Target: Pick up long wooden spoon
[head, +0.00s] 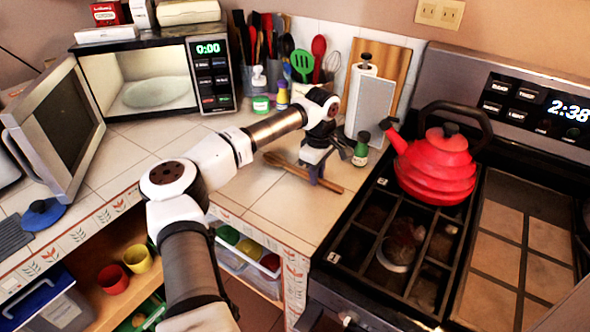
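The long wooden spoon (279,161) lies on the tiled counter between the microwave and the stove. Its bowl end is at the left and its handle runs toward the lower right, ending near the counter's front edge. My gripper (328,167) points down at the handle, with its fingers apart. One finger is at the handle and covers part of it; the other is farther back. I cannot tell whether the fingers touch the spoon.
A red kettle (436,165) sits on the stove at the right. The open microwave (140,85) is at the left. Counter in front of the spoon is clear.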

